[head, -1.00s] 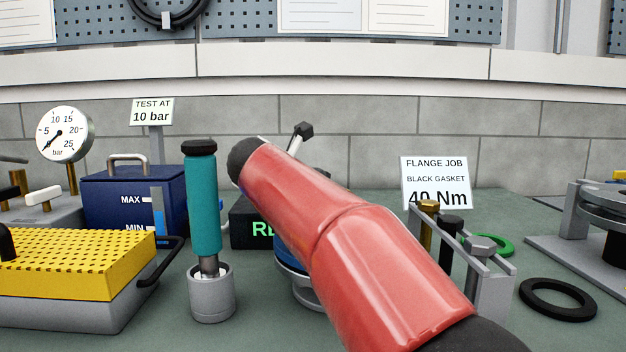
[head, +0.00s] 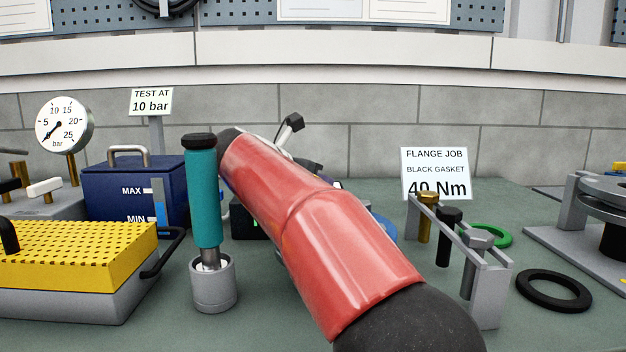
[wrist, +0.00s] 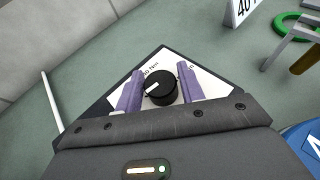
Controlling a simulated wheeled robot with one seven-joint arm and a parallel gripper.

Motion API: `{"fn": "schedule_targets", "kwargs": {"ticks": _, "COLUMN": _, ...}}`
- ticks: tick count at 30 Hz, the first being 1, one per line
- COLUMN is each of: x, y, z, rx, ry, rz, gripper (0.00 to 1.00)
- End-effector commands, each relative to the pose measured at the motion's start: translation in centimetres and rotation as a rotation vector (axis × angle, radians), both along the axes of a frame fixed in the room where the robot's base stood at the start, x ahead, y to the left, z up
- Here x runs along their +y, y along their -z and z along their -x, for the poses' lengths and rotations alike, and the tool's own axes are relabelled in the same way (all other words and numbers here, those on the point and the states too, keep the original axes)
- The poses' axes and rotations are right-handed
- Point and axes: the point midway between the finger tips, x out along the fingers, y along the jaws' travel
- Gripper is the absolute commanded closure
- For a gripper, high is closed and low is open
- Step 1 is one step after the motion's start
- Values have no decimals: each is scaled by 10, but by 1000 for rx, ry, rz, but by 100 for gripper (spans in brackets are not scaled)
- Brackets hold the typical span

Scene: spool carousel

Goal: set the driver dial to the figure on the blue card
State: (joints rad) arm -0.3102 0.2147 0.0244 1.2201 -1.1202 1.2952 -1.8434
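The driver dial is a black round knob (wrist: 161,88) with a white pointer mark, on a white scale plate (wrist: 128,87) in the wrist view. The pointer faces lower left in that view. The scale has "Nm" lettering, partly hidden and too small to read surely. My gripper (wrist: 160,68) has its two purple fingers on either side of the knob, apart, with slight gaps visible. In the head view my red arm hides the gripper and most of the dial unit. The white card (head: 435,173) reads FLANGE JOB, BLACK GASKET, 40 Nm; I see no blue card face.
A teal-handled tool (head: 203,195) stands in a grey cup just left of my arm. A bolt rack (head: 487,290) stands close on the right, with a black ring (head: 553,292) beyond it. A second card (head: 151,102) reads TEST AT 10 bar, above a blue tank (head: 110,195).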

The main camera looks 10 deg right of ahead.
Motion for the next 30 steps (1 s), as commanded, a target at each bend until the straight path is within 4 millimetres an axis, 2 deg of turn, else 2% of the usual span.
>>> {"fn": "schedule_targets", "kwargs": {"ticks": 1, "x": 0, "y": 0, "z": 0, "rx": 0, "ry": 0, "rz": 0, "gripper": 55}}
{"fn": "schedule_targets", "kwargs": {"ticks": 3, "x": 0, "y": 0, "z": 0, "rx": 0, "ry": 0, "rz": 0, "gripper": 46}}
{"fn": "schedule_targets", "kwargs": {"ticks": 16, "x": -1, "y": 0, "z": 1, "rx": -1, "ry": -55, "rz": 1, "gripper": 46}}
{"fn": "schedule_targets", "kwargs": {"ticks": 23, "x": -3, "y": 6, "z": 2, "rx": -6, "ry": -283, "rz": -2, "gripper": 46}}
{"fn": "schedule_targets", "kwargs": {"ticks": 30, "x": -2, "y": 2, "z": 1, "rx": -5, "ry": -526, "rz": -1, "gripper": 46}}
